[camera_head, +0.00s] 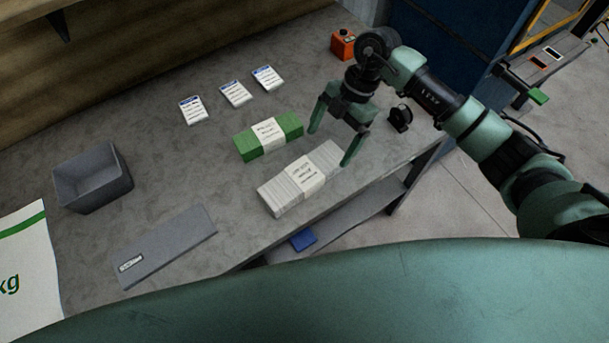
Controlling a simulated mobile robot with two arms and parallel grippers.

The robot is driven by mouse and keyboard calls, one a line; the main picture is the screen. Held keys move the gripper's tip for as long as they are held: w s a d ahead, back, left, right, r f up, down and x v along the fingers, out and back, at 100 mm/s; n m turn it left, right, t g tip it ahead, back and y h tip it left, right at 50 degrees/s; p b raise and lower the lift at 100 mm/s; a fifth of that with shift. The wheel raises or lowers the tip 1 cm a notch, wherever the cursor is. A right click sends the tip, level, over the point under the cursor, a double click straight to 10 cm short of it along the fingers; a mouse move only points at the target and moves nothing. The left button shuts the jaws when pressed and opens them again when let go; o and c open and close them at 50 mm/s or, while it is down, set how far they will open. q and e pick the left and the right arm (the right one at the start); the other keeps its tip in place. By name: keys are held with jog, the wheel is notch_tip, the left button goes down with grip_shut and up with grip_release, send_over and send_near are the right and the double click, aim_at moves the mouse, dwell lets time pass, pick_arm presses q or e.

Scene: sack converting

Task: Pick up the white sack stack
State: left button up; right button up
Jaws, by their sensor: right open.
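The white sack stack (285,196) lies flat near the front edge of the grey table, with a printed paper band around its middle. My right gripper (329,148) is open, fingers pointing down, above the far right end of the white stack. One finger is close to the right end of the stack and the other is beyond its far side. I cannot tell whether either finger touches it. Nothing is between the fingers that I can make out as held. My left gripper is not in view.
A green banded stack (291,125) lies just behind the white one. Several labelled cards, including one (193,110), lie farther back. A grey bin (93,181), a grey flat plate (168,246) and a large white sack (30,265) are left. An orange box (343,44) stands at the back.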

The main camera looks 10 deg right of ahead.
aim_at(320, 160)
jog(key=shift+s+d+f, duration=0.1)
jog(key=shift+s+f, duration=0.05)
jog(key=shift+f, duration=0.25)
jog(key=x, duration=0.2)
jog(key=p+x, duration=0.1)
jog(key=x, duration=0.1)
jog(key=p+x, duration=0.1)
jog(key=x, duration=0.1)
jog(key=shift+s+a, duration=0.35)
jog(key=shift+a+f, duration=0.1)
jog(key=shift+f, duration=0.15)
jog(key=c, duration=1.9)
jog(key=shift+c, duration=0.2)
jog(key=shift+w+r, duration=0.1)
jog(key=shift+r, duration=0.05)
